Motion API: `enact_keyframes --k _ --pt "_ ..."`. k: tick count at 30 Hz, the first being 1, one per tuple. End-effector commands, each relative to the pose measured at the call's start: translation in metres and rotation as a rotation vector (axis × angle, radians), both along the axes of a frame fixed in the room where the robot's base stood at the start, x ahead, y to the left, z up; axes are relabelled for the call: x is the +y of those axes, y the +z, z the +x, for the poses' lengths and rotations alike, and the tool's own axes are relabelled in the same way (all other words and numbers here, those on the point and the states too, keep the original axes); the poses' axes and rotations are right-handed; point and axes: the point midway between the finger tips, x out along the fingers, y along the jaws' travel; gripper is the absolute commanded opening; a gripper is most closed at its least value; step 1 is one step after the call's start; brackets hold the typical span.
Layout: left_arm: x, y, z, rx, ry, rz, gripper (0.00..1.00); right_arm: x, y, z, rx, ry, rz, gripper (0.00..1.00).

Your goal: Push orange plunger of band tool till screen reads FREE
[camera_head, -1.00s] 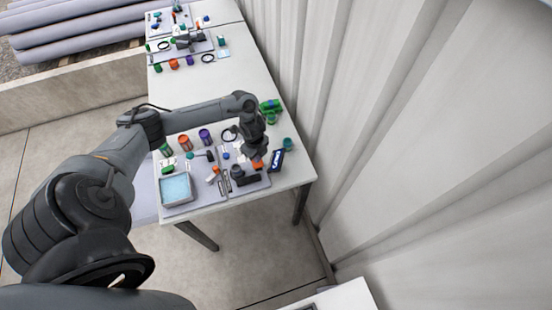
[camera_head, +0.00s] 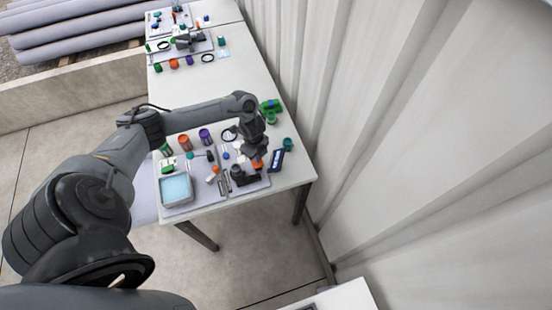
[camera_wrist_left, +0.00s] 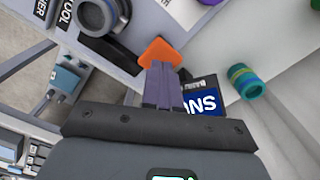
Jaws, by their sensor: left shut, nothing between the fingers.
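My left gripper (camera_head: 257,158) is shut and empty, low over the near right part of the table. In the left wrist view its closed fingers (camera_wrist_left: 162,82) meet the orange plunger (camera_wrist_left: 160,52); whether they touch or only overlap it I cannot tell. The orange plunger also shows in the head view (camera_head: 257,164), just below the fingertips. The dark band tool (camera_head: 244,177) lies beside it, with a round grey part (camera_wrist_left: 97,14) in the wrist view. No screen text is readable. My right gripper is not in view.
A dark blue labelled box (camera_head: 276,160) stands just right of the gripper, and also shows in the wrist view (camera_wrist_left: 203,104). A teal-green cylinder (camera_wrist_left: 246,80) is farther right. A tray with light blue contents (camera_head: 162,194) sits at the left front.

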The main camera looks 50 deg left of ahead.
Motion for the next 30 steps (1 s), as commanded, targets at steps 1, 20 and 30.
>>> enact_keyframes --k 1,20,30 --pt "0.000 -0.002 0.000 0.000 0.000 0.000 0.00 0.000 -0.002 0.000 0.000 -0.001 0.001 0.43" --pt "0.000 -0.027 0.000 -0.001 0.000 0.000 0.00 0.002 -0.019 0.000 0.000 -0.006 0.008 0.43" --pt "0.000 -0.036 0.000 0.000 0.001 0.000 0.00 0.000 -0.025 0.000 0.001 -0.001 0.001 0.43"
